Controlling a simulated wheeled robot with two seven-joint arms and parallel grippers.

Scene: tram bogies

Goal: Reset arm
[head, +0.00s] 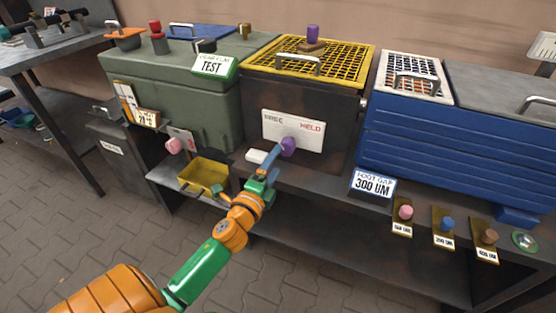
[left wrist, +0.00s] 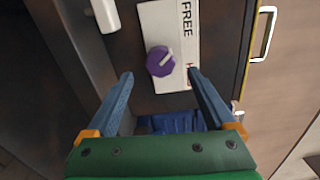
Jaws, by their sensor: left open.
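My left gripper (head: 262,172) reaches in from the bottom of the head view on an orange and green arm. In the left wrist view my left gripper (left wrist: 160,85) has its two blue fingers spread wide with nothing between the tips. A purple knob (head: 288,146) sits on a white plate (head: 308,130) marked FREE and HELD on the dark box front. In the wrist view the purple knob (left wrist: 160,61) is just beyond the fingertips and its pale pointer slants toward the plate's HELD end. My right gripper is not in view.
A white handle (head: 256,156) juts out left of the plate. A yellow tray (head: 203,177) sits below the green box (head: 180,95). A blue box (head: 450,135) stands right. A 300 UM sign (head: 373,184) and colored knobs on tags line the shelf's front edge.

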